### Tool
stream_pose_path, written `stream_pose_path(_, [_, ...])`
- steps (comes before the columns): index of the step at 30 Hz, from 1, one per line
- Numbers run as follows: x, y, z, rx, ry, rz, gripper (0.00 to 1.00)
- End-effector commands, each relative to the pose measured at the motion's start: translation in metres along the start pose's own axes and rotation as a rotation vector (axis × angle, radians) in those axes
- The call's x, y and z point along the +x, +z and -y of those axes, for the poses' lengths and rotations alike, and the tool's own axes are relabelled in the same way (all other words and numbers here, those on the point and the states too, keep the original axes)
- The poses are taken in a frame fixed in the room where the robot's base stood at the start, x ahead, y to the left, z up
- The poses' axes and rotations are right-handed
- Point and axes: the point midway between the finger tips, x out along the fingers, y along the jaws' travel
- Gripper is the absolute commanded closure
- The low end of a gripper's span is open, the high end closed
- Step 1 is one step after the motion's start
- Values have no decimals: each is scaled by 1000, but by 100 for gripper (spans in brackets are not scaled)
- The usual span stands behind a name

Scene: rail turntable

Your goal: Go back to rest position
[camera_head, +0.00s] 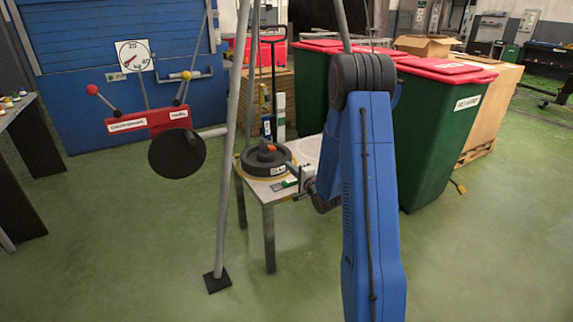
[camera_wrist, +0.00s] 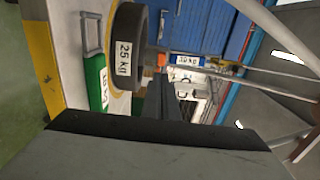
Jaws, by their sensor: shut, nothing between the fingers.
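My gripper (camera_head: 297,181) is beside the small grey table, at the end of my blue arm. In the wrist view its dark fingers (camera_wrist: 165,98) are together with nothing between them. A black disc weight (camera_head: 265,158) lies on the table (camera_head: 269,196), just left of the gripper. In the wrist view this disc (camera_wrist: 126,50) is labelled 25 kg and is close to the fingers; I cannot tell whether they touch. My arm partly hides the table's right side.
A grey metal pole (camera_head: 228,150) stands in front of the table's left side. Green bins with red lids (camera_head: 440,130) stand at right. A green weight (camera_wrist: 97,82) lies by the disc. Green floor is clear in front.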

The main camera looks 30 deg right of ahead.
Motion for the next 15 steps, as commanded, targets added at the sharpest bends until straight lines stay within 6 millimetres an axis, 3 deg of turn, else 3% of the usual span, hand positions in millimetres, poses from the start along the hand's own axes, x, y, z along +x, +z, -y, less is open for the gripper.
stream_pose_path(15, [-8,0,0,-1,-1,0,100])
